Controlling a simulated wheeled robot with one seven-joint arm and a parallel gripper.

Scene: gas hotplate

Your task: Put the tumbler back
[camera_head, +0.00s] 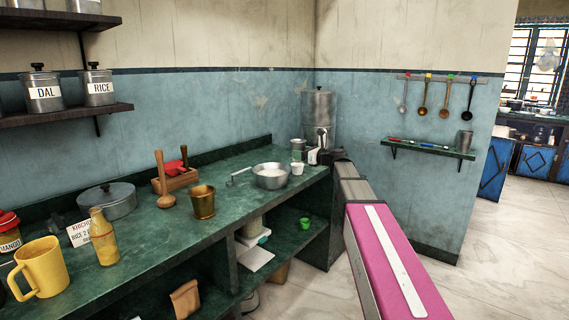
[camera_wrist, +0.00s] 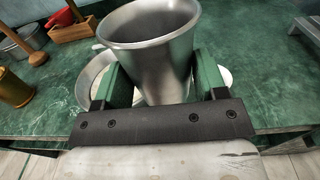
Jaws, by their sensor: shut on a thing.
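A plain steel tumbler (camera_wrist: 155,50) with a flared rim stands upright between the two green fingers of my gripper (camera_wrist: 164,82) in the wrist view. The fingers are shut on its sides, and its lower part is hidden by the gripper. In the head view my gripper (camera_head: 328,156) is at the right end of the green counter, just right of the pan; the held tumbler is hard to make out there against the steel water filter. Another steel tumbler (camera_head: 464,141) stands at the right end of the small wall shelf (camera_head: 430,149).
A steel pan (camera_head: 270,177) and a white cup (camera_head: 297,168) stand close to my gripper. The tall water filter (camera_head: 318,108) is behind it. Ladles (camera_head: 446,100) hang above the wall shelf.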

